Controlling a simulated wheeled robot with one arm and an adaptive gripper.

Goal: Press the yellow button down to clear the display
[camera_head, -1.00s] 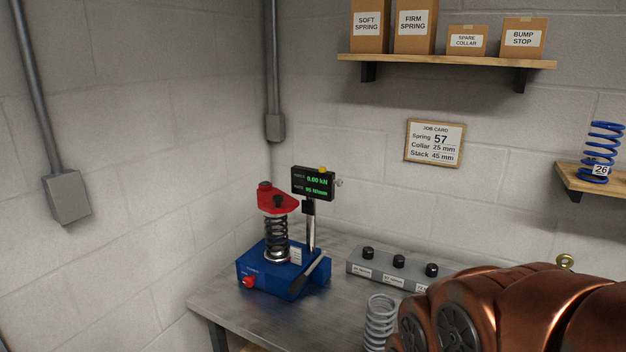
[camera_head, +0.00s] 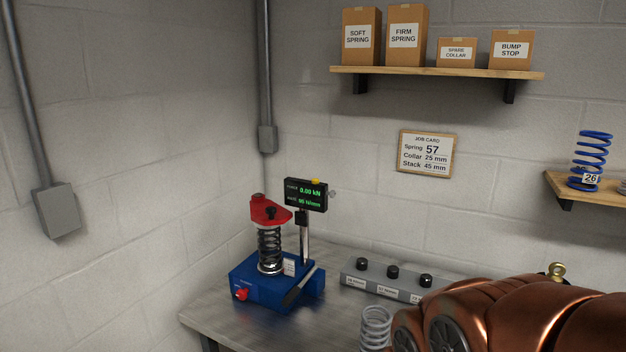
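The yellow button (camera_head: 316,182) is a small cap on the top edge of the black display (camera_head: 306,194). The display stands on a post at the back of the blue spring tester (camera_head: 264,283). Its green text reads 0.00 kN on the upper line, and the lower line is too small to read surely. A dark coil spring (camera_head: 269,247) stands in the tester under a red clamp arm (camera_head: 268,210). My copper-coloured arm fills the lower right, apart from the tester and the button. My gripper is not in view.
A grey block with several black knobs (camera_head: 393,272) lies on the metal bench (camera_head: 222,317). A silver spring (camera_head: 375,328) stands in front of it, close to my arm. A blue spring (camera_head: 590,160) sits on the right shelf. Boxes stand on the upper shelf (camera_head: 432,72).

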